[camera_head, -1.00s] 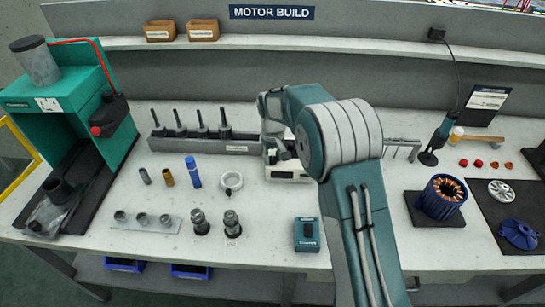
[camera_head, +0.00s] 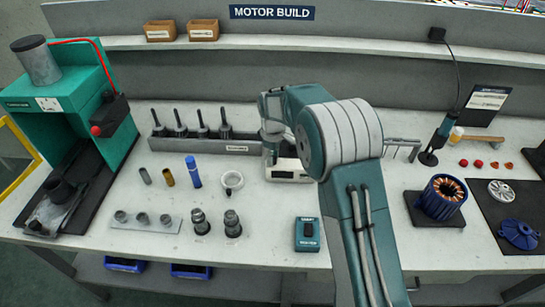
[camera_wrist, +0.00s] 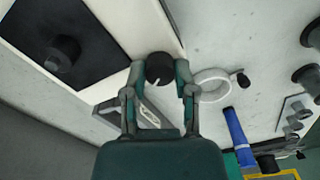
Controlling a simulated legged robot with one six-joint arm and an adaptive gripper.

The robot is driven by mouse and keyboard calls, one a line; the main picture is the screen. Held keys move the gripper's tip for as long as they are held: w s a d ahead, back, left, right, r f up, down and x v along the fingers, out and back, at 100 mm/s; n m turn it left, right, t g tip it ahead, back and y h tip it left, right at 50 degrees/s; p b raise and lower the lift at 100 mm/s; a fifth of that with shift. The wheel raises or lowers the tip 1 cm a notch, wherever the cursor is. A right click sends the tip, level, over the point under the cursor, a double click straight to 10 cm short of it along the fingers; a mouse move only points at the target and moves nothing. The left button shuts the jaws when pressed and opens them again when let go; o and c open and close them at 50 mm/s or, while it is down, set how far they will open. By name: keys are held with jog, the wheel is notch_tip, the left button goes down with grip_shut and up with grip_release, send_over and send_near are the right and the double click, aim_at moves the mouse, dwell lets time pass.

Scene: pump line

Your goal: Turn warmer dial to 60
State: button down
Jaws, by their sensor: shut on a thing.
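The warmer (camera_head: 288,172) is a white box near the middle of the bench, largely hidden behind my arm in the head view. In the wrist view its white body (camera_wrist: 122,22) carries a black plate (camera_wrist: 38,28) with a dark round post. The warmer dial (camera_wrist: 159,67) is a black round knob with a white pointer mark, close to the warmer's edge. My gripper (camera_wrist: 160,74) has its two fingers on opposite sides of the dial, shut on it. In the head view my gripper (camera_head: 272,152) is small and partly hidden. Any scale numbers are unreadable.
A white ring-shaped part (camera_wrist: 212,85) lies close to the right finger. A blue tube (camera_head: 193,172) stands left of the ring. A grey rack with upright rods (camera_head: 200,143) runs behind. A teal box (camera_head: 307,234) sits in front, with bare bench around it.

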jog(key=shift+s+f, duration=0.1)
jog(key=shift+f, duration=0.15)
jog(key=shift+c, duration=2)
grip_release()
jog(key=shift+r, duration=0.1)
jog(key=shift+r, duration=0.1)
notch_tip(320, 180, up, 12)
